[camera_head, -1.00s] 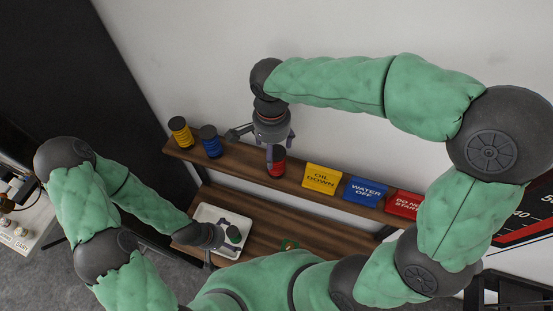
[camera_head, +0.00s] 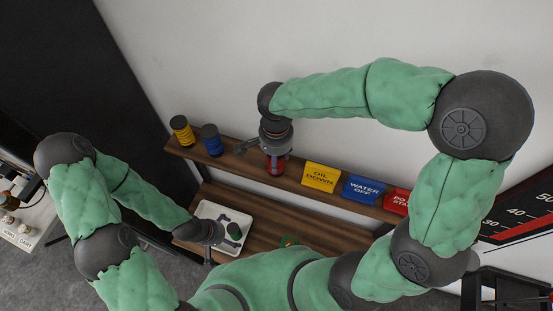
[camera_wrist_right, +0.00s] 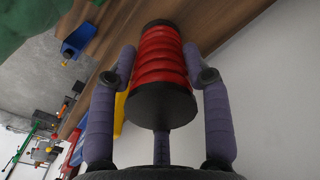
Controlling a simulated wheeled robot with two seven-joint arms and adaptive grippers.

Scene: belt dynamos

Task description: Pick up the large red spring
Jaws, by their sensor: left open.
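The large red spring (camera_head: 273,167), a ribbed red cylinder with black ends, stands on the upper wooden shelf. It also shows in the right wrist view (camera_wrist_right: 161,57). My right gripper (camera_head: 270,150) is lowered over it from above. In the wrist view its fingers (camera_wrist_right: 160,75) lie on both sides of the spring, very close to it, with a third finger below. In the head view one finger still juts out to the left, so the gripper looks open; contact is not clear. My left gripper (camera_head: 212,250) is open by the white tray.
A yellow spool (camera_head: 182,131) and a blue spool (camera_head: 211,140) stand left of the red spring. Yellow (camera_head: 320,177), blue (camera_head: 364,190) and red (camera_head: 396,200) signs stand to its right. A white tray (camera_head: 238,215) holding a dark green piece lies on the lower board.

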